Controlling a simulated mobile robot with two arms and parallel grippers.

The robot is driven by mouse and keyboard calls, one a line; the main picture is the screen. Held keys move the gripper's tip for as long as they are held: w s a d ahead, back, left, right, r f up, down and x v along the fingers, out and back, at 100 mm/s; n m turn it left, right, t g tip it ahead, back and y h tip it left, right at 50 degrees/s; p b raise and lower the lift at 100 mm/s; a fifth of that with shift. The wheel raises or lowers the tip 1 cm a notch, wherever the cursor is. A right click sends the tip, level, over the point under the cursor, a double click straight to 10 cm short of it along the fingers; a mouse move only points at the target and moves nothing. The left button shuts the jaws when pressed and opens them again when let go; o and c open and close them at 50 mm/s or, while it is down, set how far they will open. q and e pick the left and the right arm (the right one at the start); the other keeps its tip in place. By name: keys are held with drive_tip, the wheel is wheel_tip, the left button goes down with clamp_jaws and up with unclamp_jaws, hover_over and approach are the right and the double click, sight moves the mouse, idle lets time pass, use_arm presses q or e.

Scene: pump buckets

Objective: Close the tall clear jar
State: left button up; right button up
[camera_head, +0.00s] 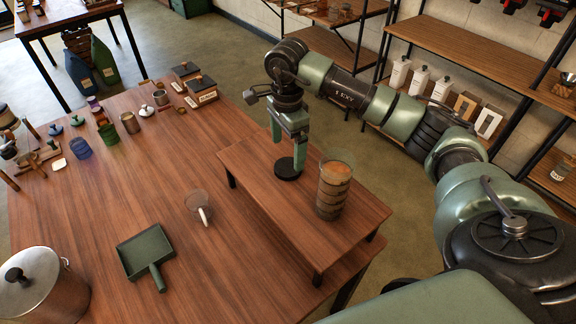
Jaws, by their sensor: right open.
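The tall clear jar (331,192) stands upright on a raised wooden stand, with brownish bands and an orange-brown layer near its top. No lid shows on its mouth. A round black lid (287,175) lies on the stand just left of the jar. My right gripper (288,150) points down over the lid, its green fingers apart, one nearer the lid's far side. Whether the fingers touch the lid or a knob is hidden. My left gripper is out of view.
The wooden stand (270,212) has free room at its front right. Several small containers and boxes stand at the back left.

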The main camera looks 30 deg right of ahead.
sight(289, 166)
drive_tip(key=shift+s+f, duration=0.1)
drive_tip(key=f+p, duration=0.1)
drive_tip(key=f, duration=0.1)
drive_tip(key=f+p, duration=0.1)
drive_tip(key=f, duration=0.1)
drive_tip(key=shift+s+d+f+p, duration=0.1)
drive_tip(key=shift+d+f+p, duration=0.1)
drive_tip(key=shift+f+p, duration=0.1)
drive_tip(key=shift+f, duration=0.15)
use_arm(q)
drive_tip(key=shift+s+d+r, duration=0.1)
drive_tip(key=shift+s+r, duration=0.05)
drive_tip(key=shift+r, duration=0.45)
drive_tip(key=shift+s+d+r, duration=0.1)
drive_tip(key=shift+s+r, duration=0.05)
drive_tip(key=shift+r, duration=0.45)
use_arm(e)
drive_tip(key=shift+c, duration=0.3)
drive_tip(key=c, duration=1.3)
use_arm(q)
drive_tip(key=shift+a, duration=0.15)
